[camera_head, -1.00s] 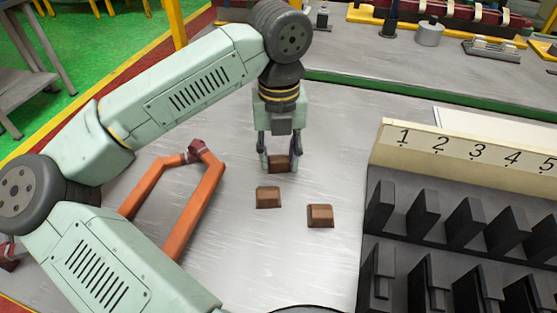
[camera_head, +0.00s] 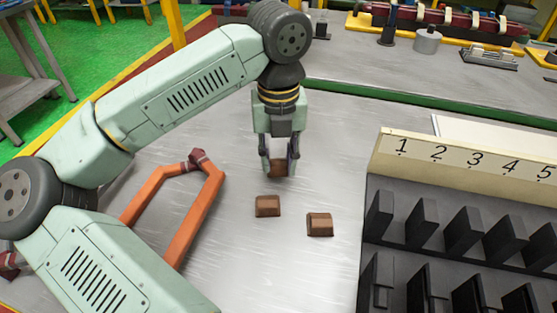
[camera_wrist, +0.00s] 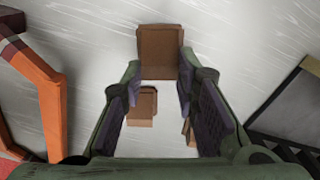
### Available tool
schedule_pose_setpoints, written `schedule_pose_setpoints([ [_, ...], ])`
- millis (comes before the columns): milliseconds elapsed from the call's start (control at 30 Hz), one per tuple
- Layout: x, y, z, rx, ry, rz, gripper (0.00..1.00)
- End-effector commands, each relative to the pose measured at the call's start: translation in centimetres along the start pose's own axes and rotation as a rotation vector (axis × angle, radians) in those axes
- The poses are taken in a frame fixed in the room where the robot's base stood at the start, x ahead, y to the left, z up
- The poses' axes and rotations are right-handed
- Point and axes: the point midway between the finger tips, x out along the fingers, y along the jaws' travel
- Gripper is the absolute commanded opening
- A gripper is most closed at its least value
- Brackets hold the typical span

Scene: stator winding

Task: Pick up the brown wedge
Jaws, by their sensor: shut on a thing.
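My gripper (camera_head: 278,165) points down over the metal table, its two fingers closed on the sides of the farthest brown wedge (camera_head: 278,169). In the wrist view this wedge (camera_wrist: 160,52) sits between the fingertips. I cannot tell whether it is clear of the table. A second brown wedge (camera_head: 267,206) lies on the table just nearer the camera. A third brown wedge (camera_head: 320,224) lies to the right of it. In the wrist view the second wedge (camera_wrist: 142,104) shows between the fingers, and the third (camera_wrist: 190,131) is mostly hidden by the right finger.
An orange coil (camera_head: 193,216) lies on the table to the left, partly behind my arm. A black slotted rack (camera_head: 410,243) with a numbered panel (camera_head: 450,153) stands at the right. A second bench (camera_head: 400,75) is behind. The table between coil and rack is otherwise clear.

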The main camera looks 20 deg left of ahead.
Motion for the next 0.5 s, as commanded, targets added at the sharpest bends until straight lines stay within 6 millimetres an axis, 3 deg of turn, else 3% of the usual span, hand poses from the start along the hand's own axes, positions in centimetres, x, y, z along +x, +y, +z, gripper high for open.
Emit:
schedule_pose_setpoints([
  [133, -2.6, 0.0, 0.0, 0.0, -0.003, 0.002, 0.0],
  [200, -1.9, -0.2, -1.5, 0.003, -0.003, 0.002, 0.0],
  [500, -2.7, -1.2, -8.8, 0.002, -0.005, 0.004, 0.0],
])
